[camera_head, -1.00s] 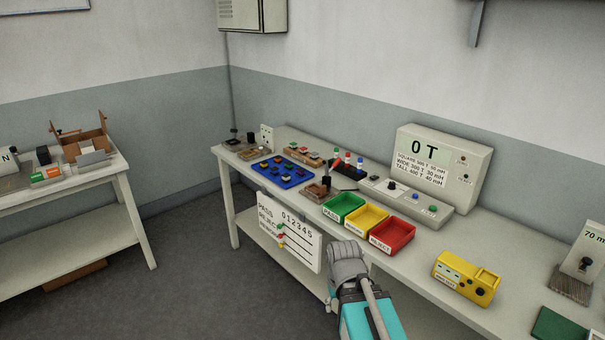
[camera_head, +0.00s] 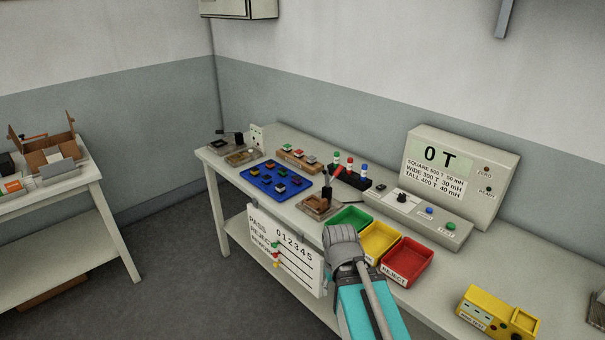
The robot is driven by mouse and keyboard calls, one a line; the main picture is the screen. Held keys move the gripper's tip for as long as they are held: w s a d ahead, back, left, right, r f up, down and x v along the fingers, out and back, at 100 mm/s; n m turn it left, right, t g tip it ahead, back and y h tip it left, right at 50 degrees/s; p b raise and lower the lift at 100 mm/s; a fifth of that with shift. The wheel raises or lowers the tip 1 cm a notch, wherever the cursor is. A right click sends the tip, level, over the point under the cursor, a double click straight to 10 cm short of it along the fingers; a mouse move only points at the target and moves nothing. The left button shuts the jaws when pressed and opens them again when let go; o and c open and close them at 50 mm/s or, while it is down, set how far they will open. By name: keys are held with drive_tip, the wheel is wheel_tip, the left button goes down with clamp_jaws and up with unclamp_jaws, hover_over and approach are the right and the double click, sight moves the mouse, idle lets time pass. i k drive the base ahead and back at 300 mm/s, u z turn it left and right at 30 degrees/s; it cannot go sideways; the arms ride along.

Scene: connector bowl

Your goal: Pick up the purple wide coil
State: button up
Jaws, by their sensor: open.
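A blue tray (camera_head: 281,207) lies on the long workbench, left of the coloured bins. Several small coloured parts sit spaced out on it. They are too small in this view for me to pick out the purple wide coil. My arm (camera_head: 365,305), teal and grey, reaches up from the bottom of the picture. Its grey upper end overlaps the front edge of the bench, in front of the bins and right of the tray. I see no gripper fingers and nothing held.
Green (camera_head: 350,217), yellow (camera_head: 377,240) and red (camera_head: 409,263) bins line the bench front. A wooden fixture (camera_head: 318,207) with a lever stands between tray and bins. A meter (camera_head: 462,172) reading "0 T" stands behind. A tally board (camera_head: 285,250) hangs below the tray.

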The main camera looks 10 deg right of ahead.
sight(296, 180)
drive_tip(key=i, duration=0.95)
drive_tip(key=u, duration=0.05)
